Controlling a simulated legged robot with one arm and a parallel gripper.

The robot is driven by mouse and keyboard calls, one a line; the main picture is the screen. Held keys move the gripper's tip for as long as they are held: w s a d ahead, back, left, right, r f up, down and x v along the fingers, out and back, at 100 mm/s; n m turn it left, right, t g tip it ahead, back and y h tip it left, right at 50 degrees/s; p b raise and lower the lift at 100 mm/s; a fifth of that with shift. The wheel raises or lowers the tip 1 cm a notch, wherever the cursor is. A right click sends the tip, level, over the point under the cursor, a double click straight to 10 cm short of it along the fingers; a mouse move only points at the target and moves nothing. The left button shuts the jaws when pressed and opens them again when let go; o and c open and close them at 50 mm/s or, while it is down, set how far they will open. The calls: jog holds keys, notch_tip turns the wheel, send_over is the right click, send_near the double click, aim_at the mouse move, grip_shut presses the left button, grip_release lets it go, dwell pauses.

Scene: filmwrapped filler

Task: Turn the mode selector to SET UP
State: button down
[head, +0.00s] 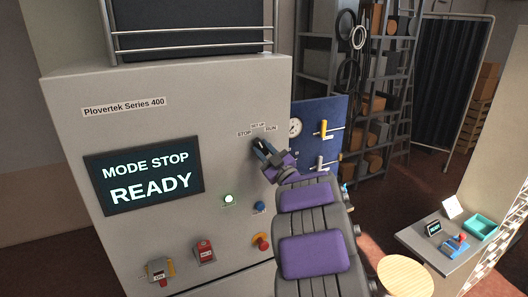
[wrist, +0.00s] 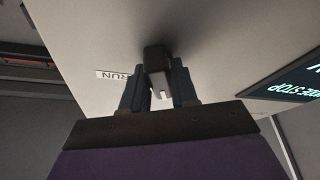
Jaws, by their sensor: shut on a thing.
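The mode selector (wrist: 157,62) is a dark knob with a white mark on the grey machine panel. Labels STOP, SET UP and RUN (head: 258,129) arc above it in the head view. My gripper (head: 261,147) reaches the panel at the knob, and its fingers cover most of it there. In the wrist view my gripper (wrist: 160,88) has one finger on each side of the knob, shut on it. The screen (head: 147,178) reads MODE STOP and READY. The knob's exact pointing direction is hard to tell.
A blue panel with a gauge and yellow lever (head: 324,129) stands just right.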

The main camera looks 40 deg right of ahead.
jog(key=m+h, duration=0.2)
jog(key=m, duration=0.2)
jog(key=m+h+b, duration=0.1)
jog(key=m, duration=0.2)
jog(key=shift+a+f+m+h, duration=0.1)
jog(key=shift+f+m+h, duration=0.05)
jog(key=shift+m+h, duration=0.25)
jog(key=c, duration=1)
grip_release()
jog(key=shift+o, duration=0.2)
jog(key=b+v, duration=1.1)
jog(key=v, duration=0.6)
jog(key=shift+s, duration=0.15)
